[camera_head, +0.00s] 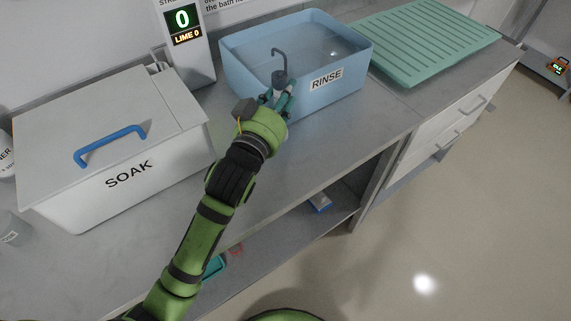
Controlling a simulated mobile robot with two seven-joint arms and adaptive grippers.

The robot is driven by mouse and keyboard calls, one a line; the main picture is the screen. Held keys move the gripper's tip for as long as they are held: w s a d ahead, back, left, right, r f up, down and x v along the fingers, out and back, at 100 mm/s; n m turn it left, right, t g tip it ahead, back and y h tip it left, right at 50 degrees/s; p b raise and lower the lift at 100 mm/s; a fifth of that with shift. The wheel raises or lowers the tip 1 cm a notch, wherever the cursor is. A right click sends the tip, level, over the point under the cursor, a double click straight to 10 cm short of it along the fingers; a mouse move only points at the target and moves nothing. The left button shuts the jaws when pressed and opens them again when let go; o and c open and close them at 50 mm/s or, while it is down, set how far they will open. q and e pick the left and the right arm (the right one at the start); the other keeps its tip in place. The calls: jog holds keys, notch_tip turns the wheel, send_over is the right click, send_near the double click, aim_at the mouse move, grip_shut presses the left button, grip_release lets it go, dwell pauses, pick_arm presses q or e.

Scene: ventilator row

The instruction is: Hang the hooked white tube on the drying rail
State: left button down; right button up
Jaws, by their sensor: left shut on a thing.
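My left gripper (280,92) is shut on the hooked tube (279,78). The tube's dark grey top and thin bent hook stick up above the fingers, with the hook uppermost. Only a little of its pale body shows between the fingers; the rest is hidden. The gripper and tube overlap the near left part of the blue RINSE tub (349,88) in the picture. I cannot tell how high they are over the tub or whether they touch its wall. No drying rail shows in this view. My right gripper is not in view.
A white SOAK box (165,185) with a closed lid and blue handle stands left on the grey counter. A display post (188,60) reading 0 stands behind. A green ribbed drainer (425,42) lies right of the tub. Drawers and open floor are at right.

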pick_arm(q)
jog(key=w+d+r+m+g+h, duration=0.1)
jog(key=w+d+r, duration=0.1)
jog(key=w+d, duration=0.15)
jog(key=w+d+r+m+h, duration=0.1)
jog(key=w+d+r+h, duration=0.15)
jog(key=d, duration=0.25)
jog(key=s+a+f+p, duration=0.2)
jog(key=s+a+f, duration=0.4)
jog(key=s+f, duration=0.3)
jog(key=shift+s+a+f+g+p, duration=0.15)
jog(key=shift+a+f+g+p, duration=0.2)
jog(key=shift+f, duration=0.3)
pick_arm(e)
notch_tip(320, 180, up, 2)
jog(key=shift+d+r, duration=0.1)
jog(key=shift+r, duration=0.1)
pick_arm(q)
jog(key=shift+d, duration=0.1)
jog(key=shift+f, duration=0.2)
jog(key=c, duration=0.8)
grip_release()
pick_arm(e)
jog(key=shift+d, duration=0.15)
